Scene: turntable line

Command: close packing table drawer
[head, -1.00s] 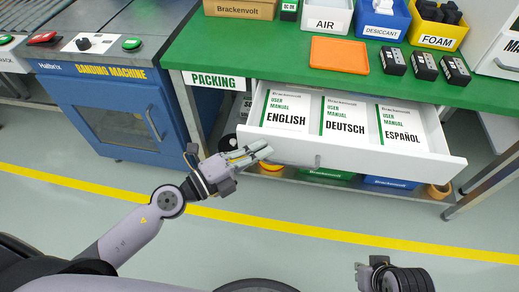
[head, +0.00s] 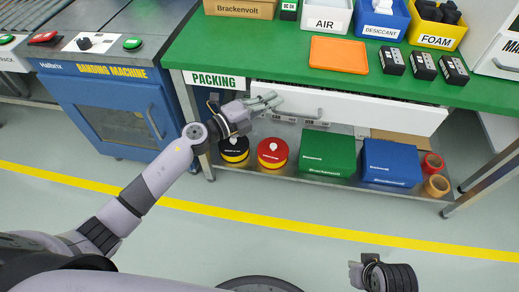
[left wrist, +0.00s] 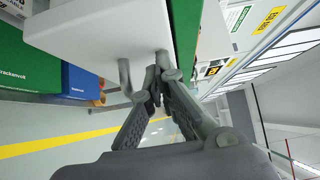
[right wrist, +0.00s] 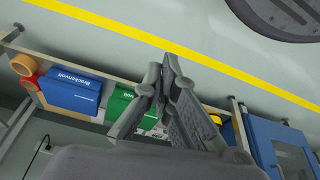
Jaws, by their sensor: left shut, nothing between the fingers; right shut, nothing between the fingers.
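The packing table (head: 190,60) has a green top and a white drawer (head: 370,112) under its front edge. The drawer front sits close below the tabletop, with a thin dark gap above it; I cannot tell if it is fully shut. The manuals inside are hidden. My left gripper (head: 275,102) is shut and empty, with its fingertips at the left part of the drawer front. In the left wrist view the fingertips (left wrist: 160,65) meet the white panel (left wrist: 100,35) beside its grey handle (left wrist: 128,80). My right gripper (head: 355,274) is shut and empty, low over the floor, away from the drawer.
A lower shelf holds a green box (head: 328,152), a blue box (head: 391,162) and tape rolls (head: 435,185). An orange tray (head: 339,55) and several black boxes (head: 423,66) stand on the tabletop. The blue banding machine (head: 110,100) is at left. The floor in front is clear.

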